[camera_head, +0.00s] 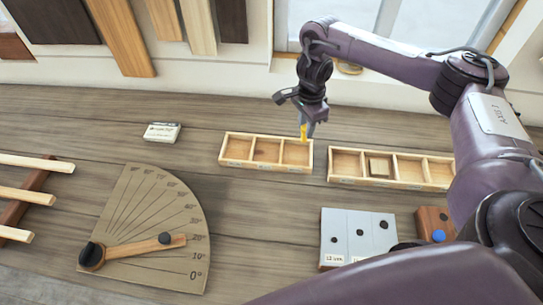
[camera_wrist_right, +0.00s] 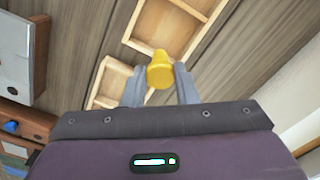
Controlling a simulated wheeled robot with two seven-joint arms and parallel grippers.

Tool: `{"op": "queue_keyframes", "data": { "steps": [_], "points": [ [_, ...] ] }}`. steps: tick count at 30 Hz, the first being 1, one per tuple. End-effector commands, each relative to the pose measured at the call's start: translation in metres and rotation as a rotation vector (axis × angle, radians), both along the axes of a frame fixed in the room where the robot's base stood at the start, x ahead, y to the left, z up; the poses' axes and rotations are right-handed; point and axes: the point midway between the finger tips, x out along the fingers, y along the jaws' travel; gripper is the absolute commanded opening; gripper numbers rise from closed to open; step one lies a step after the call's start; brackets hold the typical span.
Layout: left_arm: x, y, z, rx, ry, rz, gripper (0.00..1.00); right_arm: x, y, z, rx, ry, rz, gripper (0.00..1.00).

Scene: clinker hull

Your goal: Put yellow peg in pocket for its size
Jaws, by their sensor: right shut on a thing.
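My right gripper (camera_head: 306,130) is shut on the yellow peg (camera_head: 303,131) and points down. In the head view it appears over the right compartment of the left wooden tray (camera_head: 265,167), which has three compartments that look empty. The peg's lower end looks above the tray floor; I cannot tell the exact height. In the right wrist view the yellow peg (camera_wrist_right: 160,72) sits between the two grey fingers, with tray compartments behind it. My left gripper is not in view.
A grey block with holes (camera_head: 346,242), a brown block with a blue knob (camera_head: 438,236), a protractor board (camera_head: 150,215) and a small card (camera_head: 162,132) lie around.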

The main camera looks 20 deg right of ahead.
Motion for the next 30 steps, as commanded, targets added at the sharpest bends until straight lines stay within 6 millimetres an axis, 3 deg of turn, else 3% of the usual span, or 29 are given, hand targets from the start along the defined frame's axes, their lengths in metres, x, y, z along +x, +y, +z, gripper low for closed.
{"op": "queue_keyframes", "data": {
  "steps": [1,6,17,18,23,30],
  "points": [
    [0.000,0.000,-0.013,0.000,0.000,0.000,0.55,0.000,0.000,-0.014,0.000,0.000,0.000,0.05],
    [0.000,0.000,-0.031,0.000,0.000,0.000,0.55,0.000,0.000,-0.032,0.000,0.000,-0.001,0.05],
    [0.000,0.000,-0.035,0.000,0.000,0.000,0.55,0.000,0.000,-0.035,0.000,0.000,-0.001,0.05],
    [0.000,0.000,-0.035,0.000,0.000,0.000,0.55,0.000,0.000,-0.035,0.000,0.000,-0.001,0.29],
    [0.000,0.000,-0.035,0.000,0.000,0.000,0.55,0.000,0.000,-0.035,0.000,0.000,-0.001,0.50],
    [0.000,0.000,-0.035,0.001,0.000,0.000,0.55,0.000,0.000,-0.035,0.000,0.000,-0.001,0.52]
  ]
}}
